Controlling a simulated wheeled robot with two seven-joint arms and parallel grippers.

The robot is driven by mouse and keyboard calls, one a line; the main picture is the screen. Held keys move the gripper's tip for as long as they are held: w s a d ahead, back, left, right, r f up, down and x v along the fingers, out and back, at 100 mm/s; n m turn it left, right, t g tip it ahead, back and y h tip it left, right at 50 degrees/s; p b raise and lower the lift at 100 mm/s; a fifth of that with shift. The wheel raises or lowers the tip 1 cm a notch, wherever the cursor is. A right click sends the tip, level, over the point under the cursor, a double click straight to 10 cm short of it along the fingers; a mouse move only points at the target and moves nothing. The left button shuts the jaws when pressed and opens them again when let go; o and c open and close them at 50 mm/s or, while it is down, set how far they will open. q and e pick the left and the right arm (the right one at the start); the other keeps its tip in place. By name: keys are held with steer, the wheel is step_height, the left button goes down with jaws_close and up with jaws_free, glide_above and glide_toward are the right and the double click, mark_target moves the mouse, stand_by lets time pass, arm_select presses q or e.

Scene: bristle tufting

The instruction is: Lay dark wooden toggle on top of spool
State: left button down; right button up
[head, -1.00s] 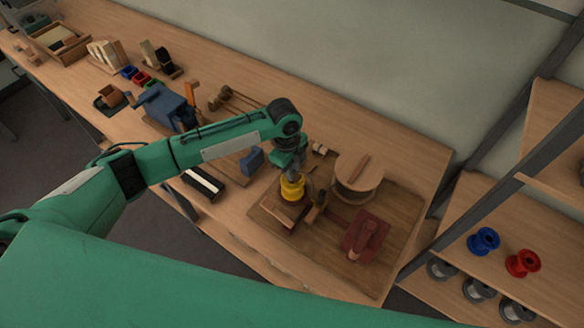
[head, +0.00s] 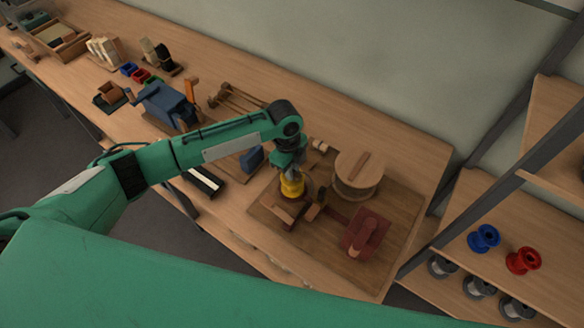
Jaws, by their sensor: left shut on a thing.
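A large pale wooden spool (head: 348,186) stands upright on the brown board. My left gripper (head: 292,175) points down, left of the spool, and is shut on a yellow round piece (head: 292,187) over a small wooden block. The fingertips are small, and the exact grip is hard to make out. My right gripper is not in view.
The brown board (head: 400,200) also carries a dark red block with a handle (head: 365,234). A dark upright piece (head: 317,200) stands close beside the yellow piece. A small wooden roll (head: 320,145) lies behind. Shelves with blue (head: 484,238) and red (head: 522,260) spools are at the right.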

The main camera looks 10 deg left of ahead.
arm_select(q)
steer(key=shift+f, duration=0.2)
stand_by(0.3)
steer(key=c, duration=1.3)
jaws_free()
steer(key=r+b, duration=0.1)
steer(key=r, duration=0.3)
steer(key=a+r+b, duration=0.1)
steer(key=r, duration=0.4)
steer(key=r+b, duration=0.1)
steer(key=r, duration=0.3)
steer(key=shift+w+a+r, duration=0.3)
steer(key=shift+w, duration=0.05)
